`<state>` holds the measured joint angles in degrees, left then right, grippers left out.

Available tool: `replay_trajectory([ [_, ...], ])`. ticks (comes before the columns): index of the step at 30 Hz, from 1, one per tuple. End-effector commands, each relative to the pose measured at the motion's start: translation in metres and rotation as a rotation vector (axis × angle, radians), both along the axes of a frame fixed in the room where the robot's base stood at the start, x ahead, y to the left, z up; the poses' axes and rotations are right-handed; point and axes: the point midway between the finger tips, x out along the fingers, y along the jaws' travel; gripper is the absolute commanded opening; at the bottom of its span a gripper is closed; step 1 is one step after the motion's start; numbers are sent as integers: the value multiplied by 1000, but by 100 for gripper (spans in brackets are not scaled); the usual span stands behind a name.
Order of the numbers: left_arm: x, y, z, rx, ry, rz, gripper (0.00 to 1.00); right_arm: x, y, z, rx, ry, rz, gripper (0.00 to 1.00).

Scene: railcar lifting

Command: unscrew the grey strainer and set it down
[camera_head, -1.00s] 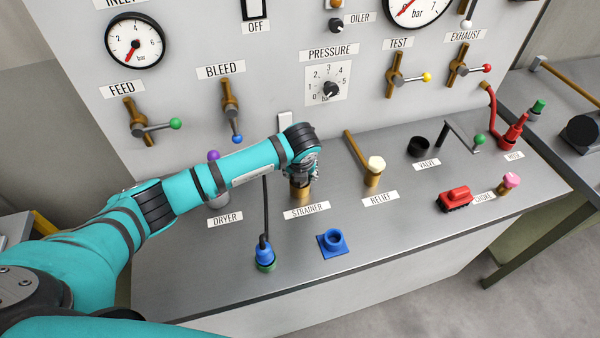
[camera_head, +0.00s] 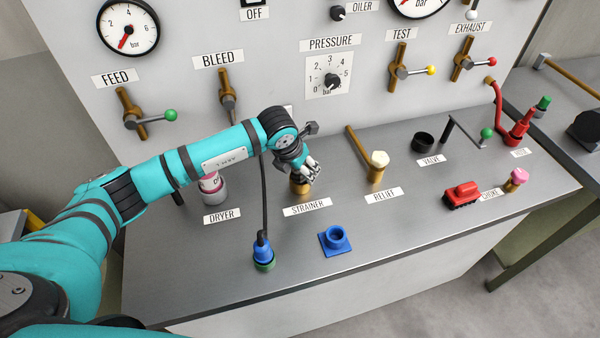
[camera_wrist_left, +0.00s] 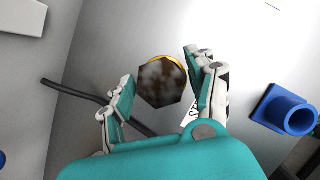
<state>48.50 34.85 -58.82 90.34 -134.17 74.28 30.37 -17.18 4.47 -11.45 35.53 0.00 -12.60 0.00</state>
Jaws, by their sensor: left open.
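The grey strainer (camera_wrist_left: 162,82) shows in the left wrist view as a dark, mottled hexagonal cap with a brass rim behind it. In the head view its brass body (camera_head: 299,184) stands upright on the bench behind the STRAINER label (camera_head: 307,208), with its top hidden by my gripper. My left gripper (camera_head: 309,172) is over the strainer, and in the left wrist view its open fingers (camera_wrist_left: 160,88) stand on either side of the cap, with visible gaps. My right gripper is not in view.
A blue square socket (camera_head: 335,240) and a blue plug with a black cable (camera_head: 262,252) stand in front. The dryer (camera_head: 213,187) is left of the strainer, and the relief fitting (camera_head: 377,168) with its brass lever is right. Bare bench lies front right.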

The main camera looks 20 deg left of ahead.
Motion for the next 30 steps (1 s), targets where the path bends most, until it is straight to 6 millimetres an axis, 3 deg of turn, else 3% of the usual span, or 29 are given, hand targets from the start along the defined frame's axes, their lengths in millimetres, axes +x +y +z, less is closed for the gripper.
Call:
replay_trajectory([
  [30, 1, 0, -3, -1, -2, -922, 57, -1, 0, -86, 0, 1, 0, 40],
])
